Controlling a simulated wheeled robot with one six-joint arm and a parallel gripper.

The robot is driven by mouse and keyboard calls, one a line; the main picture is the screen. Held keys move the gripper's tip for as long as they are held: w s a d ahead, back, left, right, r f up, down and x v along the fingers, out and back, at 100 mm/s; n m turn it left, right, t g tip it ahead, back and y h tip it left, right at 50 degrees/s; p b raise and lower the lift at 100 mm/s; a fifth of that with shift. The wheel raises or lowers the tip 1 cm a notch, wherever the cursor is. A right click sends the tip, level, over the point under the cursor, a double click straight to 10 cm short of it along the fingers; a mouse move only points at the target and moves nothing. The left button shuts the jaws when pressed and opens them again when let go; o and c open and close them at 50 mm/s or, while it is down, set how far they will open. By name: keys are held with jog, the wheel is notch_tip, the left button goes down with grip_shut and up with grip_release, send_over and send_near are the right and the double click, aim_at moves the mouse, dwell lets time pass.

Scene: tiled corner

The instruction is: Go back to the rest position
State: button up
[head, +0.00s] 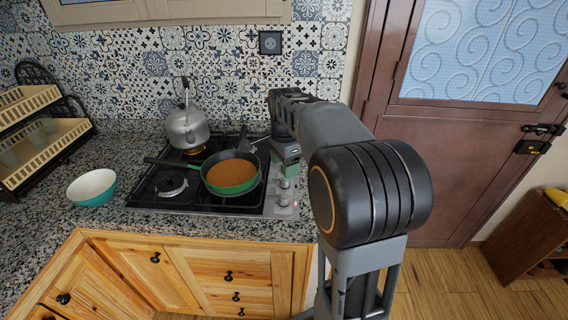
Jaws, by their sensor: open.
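My gripper (267,148) is at the end of my arm, over the right side of the stove, just beyond the right rim of the green pan (234,190). It is small and partly hidden by its own wrist; it is open, and I see nothing held in it. The pan stands on a front burner with an orange-brown filling, its dark handle pointing left. My arm reaches from the lower right up and over the counter, bent at a large dark elbow joint.
A metal kettle (187,128) stands on a back burner of the stove (150,197). A teal-and-white bowl (92,188) sits on the counter at left, near a rack (40,140). A green item (289,170) shows below my gripper. A brown door (440,130) is at right.

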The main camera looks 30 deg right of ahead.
dwell(0.4)
jog(key=s+a+f+n+t, duration=0.1)
jog(key=s+a+f+n, duration=0.1)
jog(key=s+a+n, duration=0.2)
jog(key=s+a+f+n+t, duration=0.2)
jog(key=s+a+n, duration=0.3)
jog(key=s+n, duration=0.6)
jog(key=n, duration=0.2)
jog(key=shift+s+a+n, duration=0.25)
jog(key=shift+s+n, duration=0.05)
